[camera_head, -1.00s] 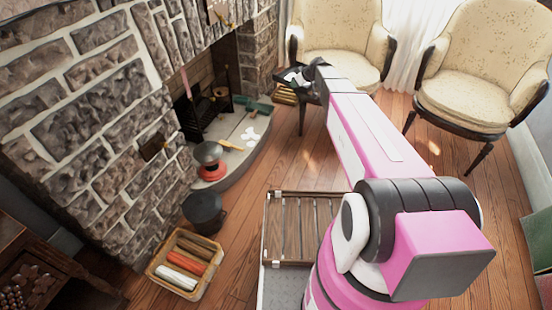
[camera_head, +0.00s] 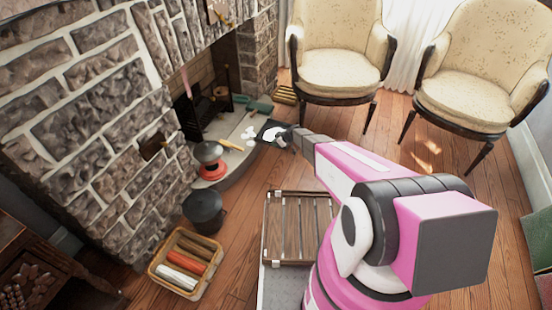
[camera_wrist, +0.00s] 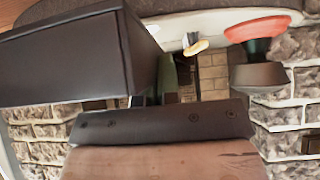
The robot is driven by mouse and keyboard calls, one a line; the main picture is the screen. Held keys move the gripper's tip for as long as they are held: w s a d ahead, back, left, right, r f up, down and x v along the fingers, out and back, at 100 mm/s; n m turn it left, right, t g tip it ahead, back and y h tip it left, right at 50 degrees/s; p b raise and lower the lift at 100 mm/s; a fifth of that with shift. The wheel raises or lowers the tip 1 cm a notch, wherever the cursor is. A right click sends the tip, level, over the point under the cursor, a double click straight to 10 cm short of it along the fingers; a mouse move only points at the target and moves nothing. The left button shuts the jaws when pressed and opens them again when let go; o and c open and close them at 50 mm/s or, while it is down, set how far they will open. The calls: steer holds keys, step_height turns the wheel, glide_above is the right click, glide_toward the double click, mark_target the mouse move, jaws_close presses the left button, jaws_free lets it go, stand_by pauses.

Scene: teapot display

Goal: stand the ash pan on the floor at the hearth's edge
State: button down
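The ash pan (camera_head: 266,131) is a dark, shallow box with white stuff in it, in the head view at the right edge of the pale hearth (camera_head: 236,170). My gripper (camera_head: 286,138) is at the pan's right end and shut on it; the fingers are small and partly hidden. In the wrist view the pan's dark side (camera_wrist: 65,60) fills the upper left, close to the camera. I cannot tell whether the pan touches the floor or hangs above it.
A red-and-grey pot (camera_head: 208,158) stands on the hearth's front. A black bucket (camera_head: 204,212), a log crate (camera_head: 158,272) and a slatted wooden box (camera_head: 300,195) are on the near floor. Armchairs (camera_head: 335,72) stand behind. Floor right of the hearth (camera_head: 315,118) is clear.

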step_height(320, 180, down, 19)
steer(key=shift+s+r, duration=0.1)
steer(key=shift+r, duration=0.1)
stand_by(0.4)
steer(key=shift+f, duration=0.15)
steer(key=c, duration=1.3)
jaws_free()
steer(key=shift+c, duration=0.2)
